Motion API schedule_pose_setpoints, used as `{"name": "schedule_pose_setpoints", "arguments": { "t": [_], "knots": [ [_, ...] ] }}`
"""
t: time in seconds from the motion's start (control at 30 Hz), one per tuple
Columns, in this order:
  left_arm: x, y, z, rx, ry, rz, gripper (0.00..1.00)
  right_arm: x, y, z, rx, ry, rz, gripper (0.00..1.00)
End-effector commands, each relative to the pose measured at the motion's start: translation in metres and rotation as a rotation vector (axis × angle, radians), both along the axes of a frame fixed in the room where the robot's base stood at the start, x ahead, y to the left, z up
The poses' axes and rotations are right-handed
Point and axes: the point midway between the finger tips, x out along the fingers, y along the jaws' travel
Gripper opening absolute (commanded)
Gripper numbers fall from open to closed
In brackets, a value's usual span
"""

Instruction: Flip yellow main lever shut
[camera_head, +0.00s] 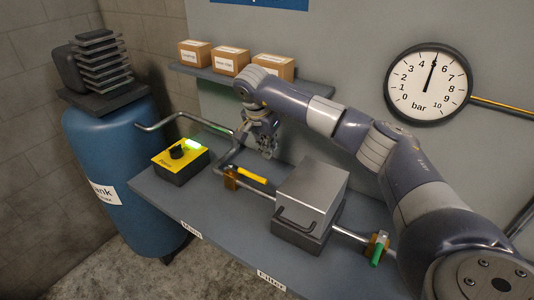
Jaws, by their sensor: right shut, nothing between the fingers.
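The yellow main lever (252,174) sits on a brass valve (231,178) on the pipe, above the bench label reading "Main". The lever lies roughly along the line of the pipe, pointing right toward the grey filter box (311,196). My right gripper (267,153) hangs pointing down, just behind and above the lever's free end. It is shut and empty, and appears apart from the lever; exact depth is hard to tell. My left gripper is not in view.
A yellow switch box (181,160) with a black knob and lit green light stands left. A green-handled valve (378,250) is right of the filter. The gauge (428,84) reads about 5 bar. Boxes (229,61) stand on the shelf. A blue tank (110,150) stands left.

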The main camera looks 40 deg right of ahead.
Motion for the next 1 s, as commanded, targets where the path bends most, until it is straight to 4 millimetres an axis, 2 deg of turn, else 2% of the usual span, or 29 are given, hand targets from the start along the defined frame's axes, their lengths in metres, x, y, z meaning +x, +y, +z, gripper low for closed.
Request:
{"name": "schedule_pose_setpoints", "arguments": {
  "t": [0.4, 0.47, 0.63, 1.0],
  "knots": [
    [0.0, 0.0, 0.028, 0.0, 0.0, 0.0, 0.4, 0.008, -0.023, -0.08, 0.0, 0.005, 0.0, 0.0],
    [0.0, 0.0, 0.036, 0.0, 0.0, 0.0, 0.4, 0.005, -0.011, -0.072, 0.002, 0.001, 0.006, 0.0],
    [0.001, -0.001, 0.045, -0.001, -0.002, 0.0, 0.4, -0.002, 0.006, -0.07, 0.001, 0.0, 0.003, 0.0],
    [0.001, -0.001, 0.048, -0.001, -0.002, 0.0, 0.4, -0.006, 0.013, -0.071, 0.001, 0.0, 0.0, 0.0]
  ]
}}
